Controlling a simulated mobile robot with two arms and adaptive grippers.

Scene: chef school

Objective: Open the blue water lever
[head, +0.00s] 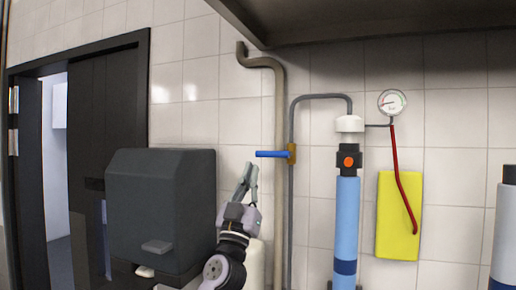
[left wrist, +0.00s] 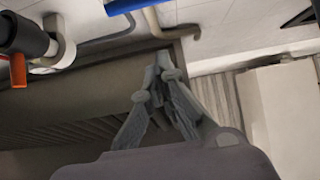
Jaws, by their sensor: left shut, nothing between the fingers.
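The blue water lever (head: 271,154) sticks out horizontally to the left from a brass valve (head: 292,153) on a thin grey wall pipe. My left gripper (head: 250,168) points upward just below the lever's free left end. Its fingertips look close to the lever, but I cannot tell whether they touch it. In the left wrist view my left gripper (left wrist: 162,62) has its fingertips together with nothing between them, and a blue bar (left wrist: 124,5) that looks like the lever is cut off at the top edge. My right gripper is not in view.
A thick beige pipe (head: 278,110) runs down the wall behind the lever. A blue filter cylinder (head: 346,225) with an orange knob stands right of it, beside a pressure gauge (head: 392,102) and red hose. A dark grey box (head: 160,205) is at left; a dark hood (head: 380,20) hangs above.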

